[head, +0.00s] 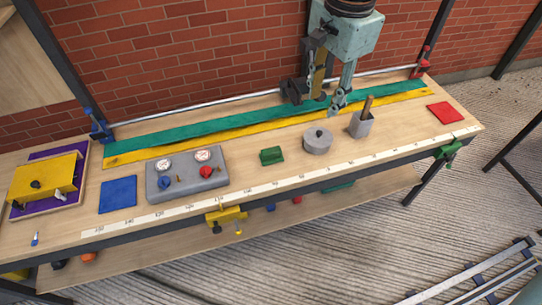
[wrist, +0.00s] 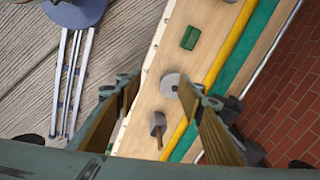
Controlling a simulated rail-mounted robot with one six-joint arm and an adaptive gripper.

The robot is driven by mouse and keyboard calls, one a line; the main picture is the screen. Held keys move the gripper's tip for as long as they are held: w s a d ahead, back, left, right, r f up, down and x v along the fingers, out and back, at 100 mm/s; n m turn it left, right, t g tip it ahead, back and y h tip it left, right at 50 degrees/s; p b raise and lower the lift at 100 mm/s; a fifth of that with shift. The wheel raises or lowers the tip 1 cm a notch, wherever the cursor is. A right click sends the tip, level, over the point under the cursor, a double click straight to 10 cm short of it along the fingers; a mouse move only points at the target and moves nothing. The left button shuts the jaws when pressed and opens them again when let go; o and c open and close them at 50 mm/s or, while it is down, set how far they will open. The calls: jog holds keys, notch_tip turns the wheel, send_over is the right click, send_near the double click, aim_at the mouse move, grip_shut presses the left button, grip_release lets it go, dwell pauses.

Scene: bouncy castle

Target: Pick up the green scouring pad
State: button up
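The green scouring pad (head: 272,156) is a small dark green block on the wooden workbench, right of the grey gauge box and left of the round grey pot. It also shows in the wrist view (wrist: 191,38), beyond my fingertips near the top. My gripper (head: 325,97) is above the back right part of the bench, to the right of the pad and apart from it. In the wrist view, my gripper (wrist: 157,88) has its two fingers spread wide with nothing held between them.
The round grey pot (head: 317,142) and a grey holder with a wooden handle (head: 361,124) stand right of the pad. The grey gauge box (head: 187,176) stands left. Green and yellow strips (head: 250,120) run along the back. A red square (head: 445,112) lies at far right.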

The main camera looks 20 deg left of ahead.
aim_at(271, 150)
jog(key=w+a+f+m+g+b, duration=0.1)
jog(key=w+a+f+m, duration=0.2)
jog(key=a+f, duration=1.2)
notch_tip(271, 150, down, 2)
jog(key=shift+w+f+h+b, duration=0.15)
jog(key=shift+w+h+b, duration=0.15)
jog(key=shift+w, duration=0.1)
jog(key=shift+f+b, duration=0.55)
jog(key=shift+f, duration=3.75)
jog(key=shift+f+b, duration=0.5)
jog(key=shift+f, duration=2.1)
jog(key=shift+c, duration=0.2)
jog(key=c, duration=0.9)
